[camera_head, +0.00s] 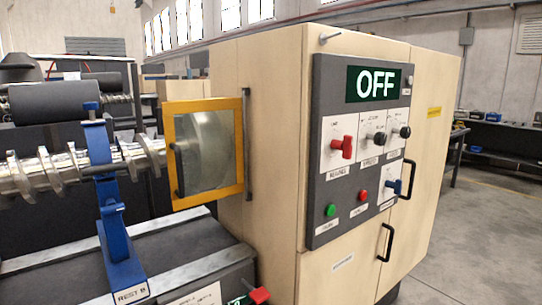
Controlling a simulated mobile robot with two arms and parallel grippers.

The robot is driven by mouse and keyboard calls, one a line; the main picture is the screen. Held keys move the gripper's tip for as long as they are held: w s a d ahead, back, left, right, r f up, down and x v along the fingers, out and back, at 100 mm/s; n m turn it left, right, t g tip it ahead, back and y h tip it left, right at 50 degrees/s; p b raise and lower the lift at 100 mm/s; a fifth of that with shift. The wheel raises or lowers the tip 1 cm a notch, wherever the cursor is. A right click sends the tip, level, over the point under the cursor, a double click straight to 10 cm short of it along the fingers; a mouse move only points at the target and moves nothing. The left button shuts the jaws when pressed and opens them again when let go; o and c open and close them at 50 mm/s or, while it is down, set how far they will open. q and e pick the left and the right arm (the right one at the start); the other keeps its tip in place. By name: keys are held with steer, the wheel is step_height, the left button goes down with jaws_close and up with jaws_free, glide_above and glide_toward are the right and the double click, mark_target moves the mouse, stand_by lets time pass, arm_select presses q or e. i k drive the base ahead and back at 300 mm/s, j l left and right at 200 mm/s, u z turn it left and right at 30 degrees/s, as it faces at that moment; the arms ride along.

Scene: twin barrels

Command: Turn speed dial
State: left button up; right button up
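A dark grey control panel (328,95) is mounted on the front of a pale wooden cabinet (280,130). Its display (374,84) reads OFF. A red handle (342,147) sits on the left plate, with two black knobs to its right, a nearer one (379,139) and a farther one (404,132). A green button (330,210) and a red button (363,194) are lower down. The small labels are too blurred to tell which knob is the speed dial. Neither of my grippers is in view.
A yellow-framed guard window (240,150) projects left of the cabinet, beside a shiny metal shaft (60,170) and a blue support (118,235) labelled REST B. Black door handles (387,243) stick out below the panel. Open floor (480,240) lies to the right.

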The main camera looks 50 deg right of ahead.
mark_target(381, 138)
steer(key=z, duration=2.3)
